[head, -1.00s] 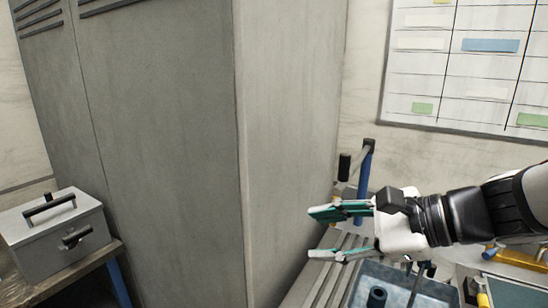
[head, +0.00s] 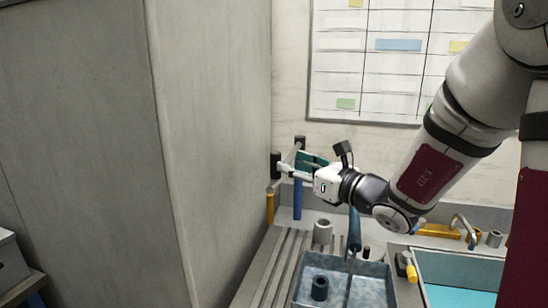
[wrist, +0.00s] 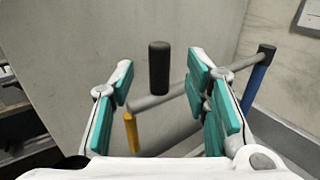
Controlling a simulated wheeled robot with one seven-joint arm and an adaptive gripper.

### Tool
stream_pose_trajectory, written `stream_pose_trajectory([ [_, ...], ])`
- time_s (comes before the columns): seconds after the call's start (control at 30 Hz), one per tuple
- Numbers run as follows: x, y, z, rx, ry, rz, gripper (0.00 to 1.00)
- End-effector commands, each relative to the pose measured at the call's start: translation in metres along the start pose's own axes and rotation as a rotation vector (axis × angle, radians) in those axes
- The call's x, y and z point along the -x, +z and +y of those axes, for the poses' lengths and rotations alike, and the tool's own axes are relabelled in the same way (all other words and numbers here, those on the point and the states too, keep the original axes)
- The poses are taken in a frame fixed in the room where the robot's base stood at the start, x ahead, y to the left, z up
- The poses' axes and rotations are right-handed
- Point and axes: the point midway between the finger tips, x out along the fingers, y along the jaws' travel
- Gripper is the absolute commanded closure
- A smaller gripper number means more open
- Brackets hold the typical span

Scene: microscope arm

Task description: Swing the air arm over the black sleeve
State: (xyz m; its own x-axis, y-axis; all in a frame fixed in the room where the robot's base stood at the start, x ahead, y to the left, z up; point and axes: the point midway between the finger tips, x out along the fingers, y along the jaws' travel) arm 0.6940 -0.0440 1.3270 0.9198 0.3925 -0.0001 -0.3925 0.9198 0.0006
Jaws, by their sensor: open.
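The air arm has a blue post (head: 297,200), a grey bar, a black upright grip (head: 275,165) and a yellow nozzle (head: 270,205) below the bar's free end. In the wrist view the grip (wrist: 159,68) shows between my finger pads, and the grey bar (wrist: 158,101) runs right to the post. My gripper (head: 297,165) is open at the air arm, its fingers pointing toward the grip. I cannot tell how far the grip lies between them. A dark hollow sleeve (head: 320,288), likely the black sleeve, stands in the blue-grey tray, right of and nearer than the nozzle.
A tall grey cabinet (head: 210,150) stands close on the left. The blue-grey tray (head: 375,270) holds a thin upright rod. A grey ring (head: 322,232) stands behind it. A teal-filled basin (head: 460,280) lies to the right.

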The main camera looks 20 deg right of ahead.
Motion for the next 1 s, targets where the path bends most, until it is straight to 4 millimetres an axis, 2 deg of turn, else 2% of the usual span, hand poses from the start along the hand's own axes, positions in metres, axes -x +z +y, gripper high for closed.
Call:
stream_pose_trajectory([
  [0.2, -0.041, 0.0, 0.001, -0.001, 0.003, -0.001, 0.57],
  [0.4, -0.065, 0.0, 0.001, 0.0, 0.002, 0.0, 0.57],
  [0.8, -0.072, 0.0, 0.001, 0.001, 0.0, 0.001, 0.57],
  [0.83, -0.072, 0.0, 0.001, 0.001, 0.0, 0.001, 0.59],
  [0.87, -0.072, 0.0, 0.001, 0.001, 0.0, 0.001, 0.66],
  [1.0, -0.072, 0.0, 0.001, 0.001, 0.0, 0.001, 0.98],
])
